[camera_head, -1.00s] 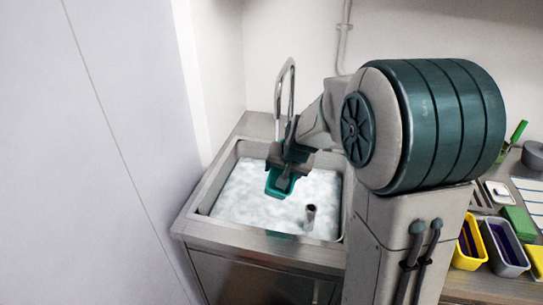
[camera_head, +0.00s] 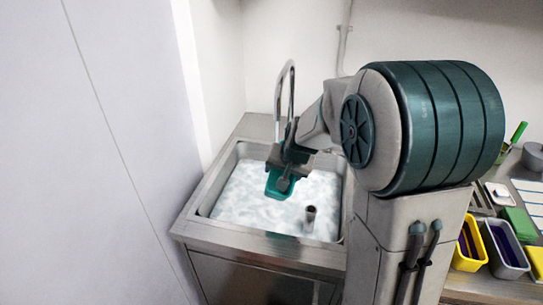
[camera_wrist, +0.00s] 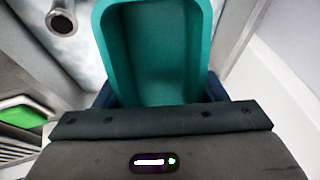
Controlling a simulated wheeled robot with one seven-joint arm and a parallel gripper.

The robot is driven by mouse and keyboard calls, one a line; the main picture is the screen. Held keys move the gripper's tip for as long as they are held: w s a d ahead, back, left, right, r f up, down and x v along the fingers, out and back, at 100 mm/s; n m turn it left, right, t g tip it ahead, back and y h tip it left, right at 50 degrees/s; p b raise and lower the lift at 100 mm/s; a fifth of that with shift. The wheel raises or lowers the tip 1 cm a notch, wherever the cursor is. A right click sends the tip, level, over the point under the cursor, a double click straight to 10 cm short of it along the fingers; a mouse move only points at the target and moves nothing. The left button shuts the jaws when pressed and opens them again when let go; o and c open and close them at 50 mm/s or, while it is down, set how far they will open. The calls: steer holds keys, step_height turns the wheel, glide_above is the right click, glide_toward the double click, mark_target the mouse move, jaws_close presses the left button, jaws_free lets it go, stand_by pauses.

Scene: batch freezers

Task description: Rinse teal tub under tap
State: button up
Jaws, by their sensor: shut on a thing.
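The teal tub (camera_head: 279,185) is held over the sink (camera_head: 225,225), below the curved tap (camera_head: 288,90). My gripper (camera_head: 285,170) is shut on the tub. In the wrist view the teal tub (camera_wrist: 158,50) shows its inside, which looks empty, and my gripper (camera_wrist: 160,100) holds its near end. The tub is tilted in the head view. Whether water runs from the tap cannot be told; the spout end is partly hidden by my gripper.
The sink holds whitish foamy water, with an upright metal pipe (camera_head: 310,217) standing in it. A yellow bin (camera_head: 468,246), a grey bin (camera_head: 503,247) and a green block (camera_head: 519,223) sit on the right counter. A tall pale wall panel (camera_head: 90,150) stands close on the left.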

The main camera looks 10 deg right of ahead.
mark_target(291, 186)
steer(key=shift+s+d+r+p, duration=0.2)
steer(key=shift+s+r+p, duration=0.05)
steer(key=shift+s+r, duration=0.5)
steer(key=shift+s+d+r+p, duration=0.2)
steer(key=shift+s+r, duration=0.4)
steer(key=shift+s, duration=0.3)
steer(key=shift+s+d+r+p, duration=0.2)
steer(key=shift+s+r+p, duration=0.05)
steer(key=shift+s+r, duration=0.5)
steer(key=shift+s+f, duration=0.15)
